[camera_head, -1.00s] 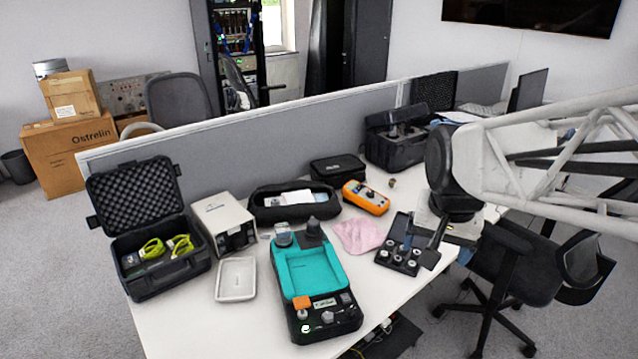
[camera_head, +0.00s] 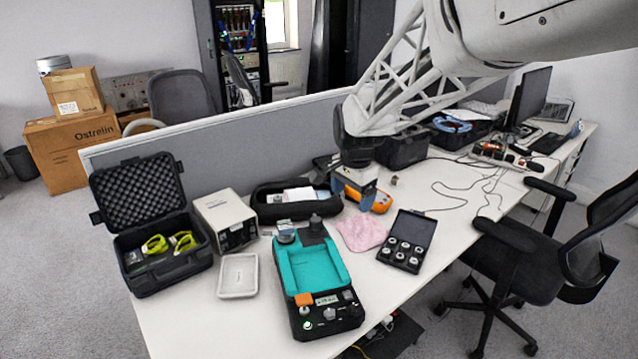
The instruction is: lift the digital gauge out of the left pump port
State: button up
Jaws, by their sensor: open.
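The teal and black pump (camera_head: 313,268) stands on the white table. The digital gauge (camera_head: 286,233), a small grey round-topped piece, sits upright at the left of the pump's far end, in the left port. A darker fitting (camera_head: 316,223) stands to its right. My gripper (camera_head: 354,203) is open and points down above the table, to the right of the gauge and apart from it. Nothing shows between its fingers.
A pink cloth (camera_head: 362,233) lies right of the pump, and an open case of fittings (camera_head: 407,241) beyond it. An orange meter (camera_head: 381,202) is partly behind my gripper. A black pouch (camera_head: 290,212) lies behind the gauge. A white tray (camera_head: 238,276) is at left.

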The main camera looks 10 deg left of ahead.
jog(key=w+a+f+m, duration=0.3)
jog(key=w+a+f, duration=0.55)
jog(key=a, duration=0.25)
jog(key=m+g, duration=0.1)
jog(key=m, duration=0.1)
send_over(285, 224)
jog(key=f, duration=0.7)
jog(key=shift+s+d+f, duration=0.1)
jog(key=shift+d+f, duration=0.1)
jog(key=shift+f, duration=0.05)
jog(key=shift+f, duration=1.3)
jog(key=shift+a+f, duration=0.15)
jog(key=shift+f, duration=1.15)
jog(key=shift+a+f, duration=0.1)
jog(key=shift+f, duration=1.15)
